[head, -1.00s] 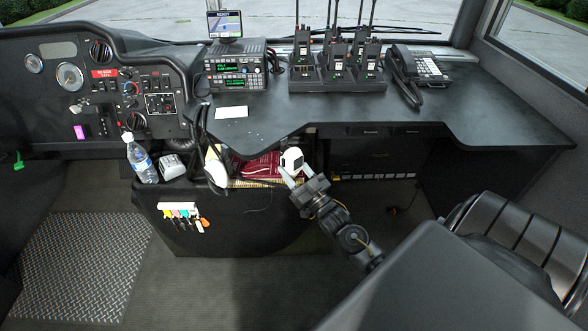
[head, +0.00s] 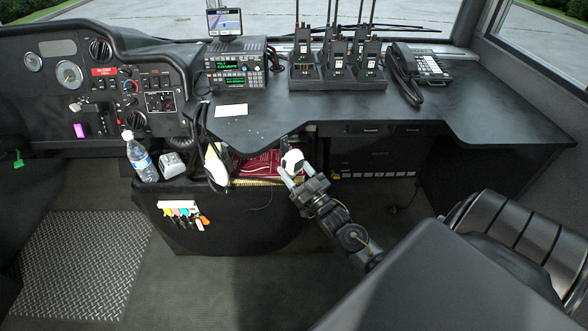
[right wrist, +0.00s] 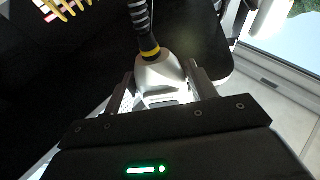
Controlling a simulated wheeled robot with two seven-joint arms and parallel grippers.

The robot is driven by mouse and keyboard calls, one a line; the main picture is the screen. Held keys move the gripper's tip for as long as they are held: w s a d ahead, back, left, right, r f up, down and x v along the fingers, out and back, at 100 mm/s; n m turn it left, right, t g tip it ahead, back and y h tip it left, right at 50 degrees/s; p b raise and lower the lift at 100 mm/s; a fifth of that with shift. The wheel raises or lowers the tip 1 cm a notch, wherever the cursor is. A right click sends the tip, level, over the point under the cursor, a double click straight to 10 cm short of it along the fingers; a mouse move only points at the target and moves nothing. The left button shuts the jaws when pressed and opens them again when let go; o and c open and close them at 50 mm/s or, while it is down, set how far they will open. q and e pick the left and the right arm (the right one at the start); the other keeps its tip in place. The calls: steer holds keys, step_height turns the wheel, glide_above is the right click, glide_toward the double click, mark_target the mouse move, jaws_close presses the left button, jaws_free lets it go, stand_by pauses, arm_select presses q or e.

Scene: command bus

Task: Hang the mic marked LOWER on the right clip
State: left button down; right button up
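A white hand mic (head: 294,158) is between the fingers of my right gripper (head: 290,175), below the front edge of the dark desk. In the right wrist view the mic (right wrist: 160,72) sits between both fingers of the gripper (right wrist: 163,92), with a black coiled cord and a yellow ring at its end. The gripper appears shut on it. I cannot read any LOWER marking, and I cannot make out the right clip. My left gripper is not in view.
A water bottle (head: 139,157) and a grey-white device (head: 172,165) are to the left. Radios in a charger (head: 335,78) and a phone (head: 425,65) stand on the desk (head: 480,110). The floor in front is clear.

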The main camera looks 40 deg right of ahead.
steer(key=o, duration=0.3)
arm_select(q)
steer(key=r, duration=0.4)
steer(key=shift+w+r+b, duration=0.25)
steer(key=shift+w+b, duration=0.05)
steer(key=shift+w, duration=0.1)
arm_select(e)
steer(key=v, duration=1)
steer(key=shift+s+f, duration=0.2)
steer(key=shift+s, duration=0.15)
steer(key=shift+f, duration=0.1)
